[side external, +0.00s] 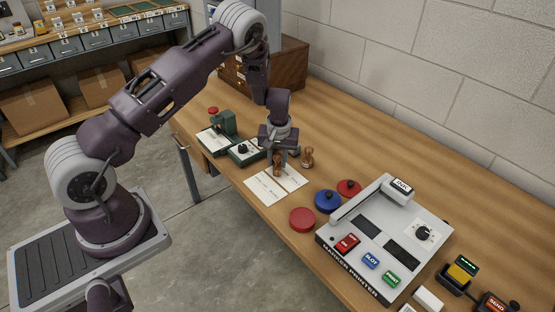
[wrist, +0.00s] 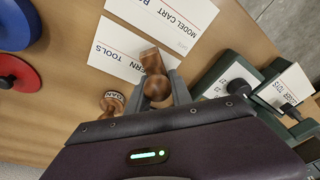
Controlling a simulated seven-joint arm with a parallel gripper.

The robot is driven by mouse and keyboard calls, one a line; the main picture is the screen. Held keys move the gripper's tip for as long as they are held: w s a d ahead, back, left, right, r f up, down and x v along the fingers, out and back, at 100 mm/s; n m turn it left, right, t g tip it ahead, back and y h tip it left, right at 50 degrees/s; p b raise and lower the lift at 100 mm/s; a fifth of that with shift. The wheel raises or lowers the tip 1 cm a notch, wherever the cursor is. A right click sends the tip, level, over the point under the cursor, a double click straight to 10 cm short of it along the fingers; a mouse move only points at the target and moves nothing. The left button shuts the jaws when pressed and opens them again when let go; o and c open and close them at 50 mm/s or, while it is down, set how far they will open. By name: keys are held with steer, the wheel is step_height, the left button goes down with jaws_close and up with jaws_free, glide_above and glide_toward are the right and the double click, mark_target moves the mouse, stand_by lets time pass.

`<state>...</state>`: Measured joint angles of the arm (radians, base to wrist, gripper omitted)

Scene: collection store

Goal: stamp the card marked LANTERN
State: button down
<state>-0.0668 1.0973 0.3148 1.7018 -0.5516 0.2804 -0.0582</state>
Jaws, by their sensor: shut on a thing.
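My gripper (side external: 280,160) is shut on a wooden-handled stamp (wrist: 154,70), which also shows in the side view (side external: 277,169). The stamp is over the edge of a white card (wrist: 112,60) whose visible text ends in "ERN TOOLS"; the stamp covers the start of the word. In the side view this is the back card (side external: 293,179). I cannot tell whether the stamp touches it.
A blue lidded pad (side external: 328,201), a red lidded one (side external: 349,188) and a flat red disc (side external: 302,219) lie to the right. Beyond is a white label printer (side external: 345,259). Green devices (side external: 226,124) stand to the left. Bare wood lies behind the gripper.

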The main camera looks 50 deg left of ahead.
steer(key=shift+f, duration=0.55)
stand_by(0.4)
stand_by(0.4)
steer(key=shift+r, duration=3.55)
steer(key=shift+w, duration=0.1)
